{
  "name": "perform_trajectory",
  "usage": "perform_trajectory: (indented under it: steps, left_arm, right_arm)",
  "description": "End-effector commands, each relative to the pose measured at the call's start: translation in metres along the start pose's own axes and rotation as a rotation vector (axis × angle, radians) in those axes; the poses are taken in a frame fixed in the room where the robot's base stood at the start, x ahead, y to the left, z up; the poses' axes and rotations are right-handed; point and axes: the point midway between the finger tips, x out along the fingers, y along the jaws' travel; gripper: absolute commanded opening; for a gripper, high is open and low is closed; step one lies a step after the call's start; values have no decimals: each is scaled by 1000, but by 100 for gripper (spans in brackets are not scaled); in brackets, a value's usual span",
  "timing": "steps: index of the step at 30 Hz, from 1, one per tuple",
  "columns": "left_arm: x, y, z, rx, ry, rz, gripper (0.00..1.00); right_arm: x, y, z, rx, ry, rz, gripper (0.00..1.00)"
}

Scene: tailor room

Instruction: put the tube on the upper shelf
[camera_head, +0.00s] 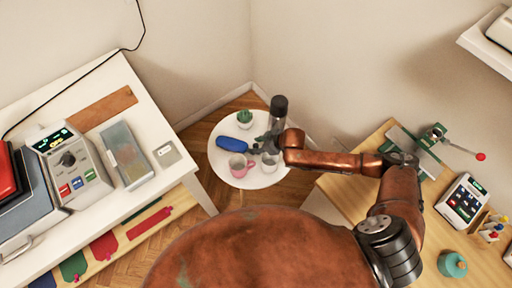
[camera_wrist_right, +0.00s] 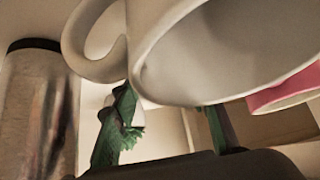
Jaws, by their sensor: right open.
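The tube (camera_head: 277,124), a greyish cylinder with a black top, stands on the small round white table (camera_head: 222,158). In the right wrist view the tube (camera_wrist_right: 38,115) is at the left, outside the fingers. My right gripper (camera_head: 258,146) is open low over the table, beside the tube and close to a white mug (camera_head: 269,163). In the wrist view the white mug (camera_wrist_right: 215,50) fills the top and partly covers the fingers; contact cannot be told. A white wall shelf (camera_head: 482,36) shows at the upper right. My left gripper is not in view.
A pink mug (camera_head: 239,167), a blue case (camera_head: 234,145) and a cactus (camera_head: 245,117) crowd the round table. A white table (camera_head: 97,119) with devices stands left.

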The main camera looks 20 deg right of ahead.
Motion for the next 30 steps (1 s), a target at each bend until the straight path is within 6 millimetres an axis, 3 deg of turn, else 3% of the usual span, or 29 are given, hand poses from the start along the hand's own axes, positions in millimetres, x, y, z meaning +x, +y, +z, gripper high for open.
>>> perform_trajectory:
  steps: [8, 25, 30]
  left_arm:
    - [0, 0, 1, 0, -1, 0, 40]
    - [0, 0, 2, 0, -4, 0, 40]
    - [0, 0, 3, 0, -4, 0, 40]
  right_arm:
    - [2, 0, -1, -1, 0, 0, 40]
    - [2, 0, 0, 0, 0, 0, 0]
    - [2, 0, 0, 0, 0, 1, 0]
